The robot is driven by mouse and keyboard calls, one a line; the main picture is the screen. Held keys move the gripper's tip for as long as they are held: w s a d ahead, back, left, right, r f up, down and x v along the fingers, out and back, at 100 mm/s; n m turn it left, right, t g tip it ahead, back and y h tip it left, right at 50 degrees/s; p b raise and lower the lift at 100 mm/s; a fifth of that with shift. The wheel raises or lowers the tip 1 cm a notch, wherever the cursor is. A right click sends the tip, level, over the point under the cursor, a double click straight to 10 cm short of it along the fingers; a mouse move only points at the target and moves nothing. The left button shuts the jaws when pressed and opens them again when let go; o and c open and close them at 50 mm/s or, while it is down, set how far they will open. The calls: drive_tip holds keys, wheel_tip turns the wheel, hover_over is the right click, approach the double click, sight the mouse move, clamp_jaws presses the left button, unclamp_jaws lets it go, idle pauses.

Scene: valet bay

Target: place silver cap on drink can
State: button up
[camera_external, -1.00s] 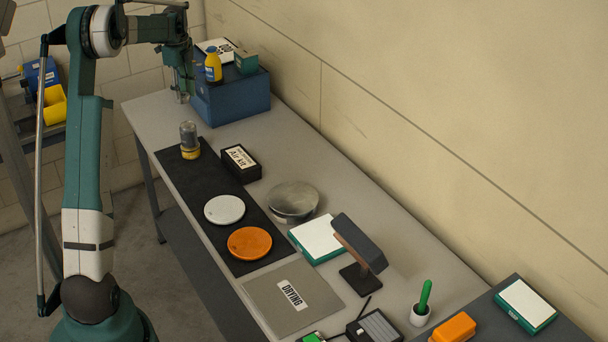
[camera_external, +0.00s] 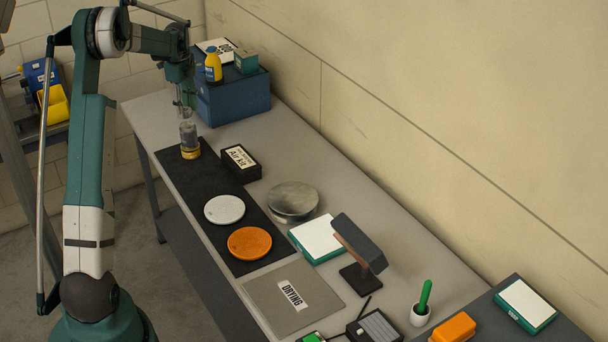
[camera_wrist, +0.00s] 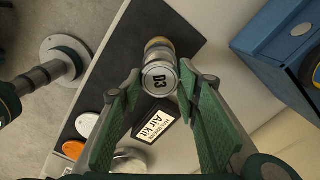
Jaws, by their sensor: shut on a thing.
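The drink can (camera_external: 189,135), grey with a yellow-gold foot, stands upright at the far end of the black mat. My gripper (camera_external: 185,106) is directly above it, pointing down. In the wrist view my gripper (camera_wrist: 159,84) is shut on a round silver cap (camera_wrist: 160,78) marked "D3", with a fingertip at each side. The cap hides most of the can; the can's gold part (camera_wrist: 158,47) shows beyond it. In the external view the cap is at or just over the can's top; I cannot tell whether they touch.
A black "Air kit" box (camera_external: 241,163) stands close right of the can, and a blue case (camera_external: 232,103) stands behind. White (camera_external: 224,209) and orange (camera_external: 249,243) discs lie on the mat (camera_external: 205,182). A silver round dish (camera_external: 293,200) is beside it.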

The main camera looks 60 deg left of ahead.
sight(185, 110)
drive_tip(key=shift+f, duration=1.8)
drive_tip(key=shift+f, duration=0.15)
drive_tip(key=o, duration=0.9)
wheel_tip(185, 110, up, 12)
drive_tip(key=shift+r, duration=0.2)
